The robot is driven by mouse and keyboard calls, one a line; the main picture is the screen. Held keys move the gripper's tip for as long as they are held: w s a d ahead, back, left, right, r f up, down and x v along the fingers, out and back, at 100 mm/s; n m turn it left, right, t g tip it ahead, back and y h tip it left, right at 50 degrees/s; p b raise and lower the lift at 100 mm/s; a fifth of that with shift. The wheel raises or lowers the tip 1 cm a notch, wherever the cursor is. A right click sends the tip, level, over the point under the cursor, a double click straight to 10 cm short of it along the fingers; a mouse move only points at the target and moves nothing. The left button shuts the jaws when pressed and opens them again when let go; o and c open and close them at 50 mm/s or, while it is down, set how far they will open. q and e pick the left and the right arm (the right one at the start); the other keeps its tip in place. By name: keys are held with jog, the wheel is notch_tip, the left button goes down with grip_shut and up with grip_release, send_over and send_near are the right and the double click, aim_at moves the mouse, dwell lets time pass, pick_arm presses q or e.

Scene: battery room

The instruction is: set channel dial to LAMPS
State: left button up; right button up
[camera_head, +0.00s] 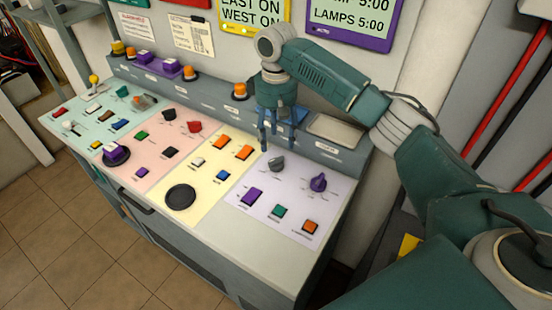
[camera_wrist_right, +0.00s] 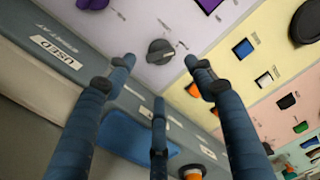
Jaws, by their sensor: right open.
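Two dials sit on the lilac section (camera_head: 285,217) of the sloping console. One is a grey dial (camera_head: 276,163) near its upper edge; the other is a purple dial (camera_head: 318,182) to its right. Their lettering is too small to read, so I cannot tell which is the channel dial. My right gripper (camera_head: 275,142) hangs open and empty, fingers down, just behind and above the grey dial. In the right wrist view, the grey dial (camera_wrist_right: 160,50) shows between and beyond the open fingertips (camera_wrist_right: 158,64), with no finger visibly touching it. My left gripper is out of view.
The lilac section also carries a purple button (camera_head: 251,196), a teal button (camera_head: 279,211) and an orange button (camera_head: 311,226). A raised ledge (camera_head: 218,93) runs behind the panel, with an orange lamp (camera_head: 239,90) on it. A purple-framed sign (camera_head: 350,20) on the wall mentions LAMPS.

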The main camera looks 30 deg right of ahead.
aim_at(276, 159)
jog(key=f+p, duration=0.1)
jog(key=f, duration=0.7)
jog(key=shift+s+a+p, duration=0.1)
jog(key=shift+s+p, duration=0.1)
jog(key=shift+p, duration=0.15)
jog(key=shift+f, duration=0.3)
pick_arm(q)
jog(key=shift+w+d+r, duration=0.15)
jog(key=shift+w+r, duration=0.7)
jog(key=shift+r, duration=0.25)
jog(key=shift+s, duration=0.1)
pick_arm(e)
jog(key=shift+s, duration=0.1)
jog(key=c, duration=1.1)
